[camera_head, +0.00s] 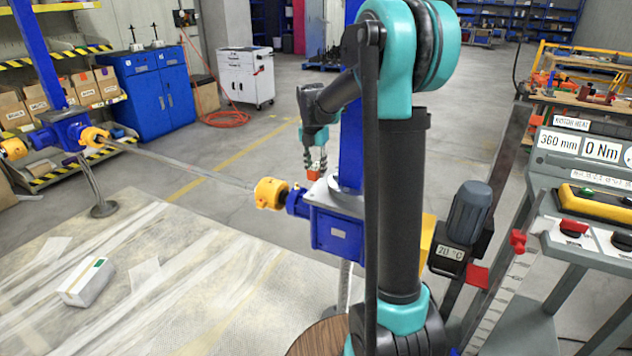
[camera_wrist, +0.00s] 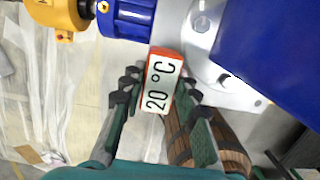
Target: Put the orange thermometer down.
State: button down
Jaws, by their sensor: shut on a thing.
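The orange thermometer (camera_wrist: 160,85) has a white face reading 20 °C and sits between my fingers in the wrist view. My gripper (camera_wrist: 158,98) is shut on it. In the head view, my gripper (camera_head: 314,165) points down, and the thermometer (camera_head: 314,175) shows as a small orange block at the fingertips, by the top of the blue screw jack (camera_head: 338,232). The wrist view shows the jack's grey top plate (camera_wrist: 205,35) close by the thermometer's far end. I cannot tell whether they touch.
A yellow coupling (camera_head: 270,193) and long shaft (camera_head: 180,163) run left to another blue jack (camera_head: 65,130). A motor (camera_head: 468,212) with a 20 °C plate and a control panel (camera_head: 590,150) stand right. Round wooden things (camera_wrist: 228,150) show below the jack. A white box (camera_head: 87,282) lies left.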

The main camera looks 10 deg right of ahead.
aim_at(316, 190)
jog(key=shift+f, duration=2.55)
jog(key=c, duration=1.4)
grip_release()
jog(key=shift+f, duration=0.1)
jog(key=r, duration=0.8)
jog(key=s+r, duration=0.1)
jog(key=r, duration=0.3)
jog(key=shift+s+a+r, duration=0.1)
jog(key=shift+a, duration=0.3)
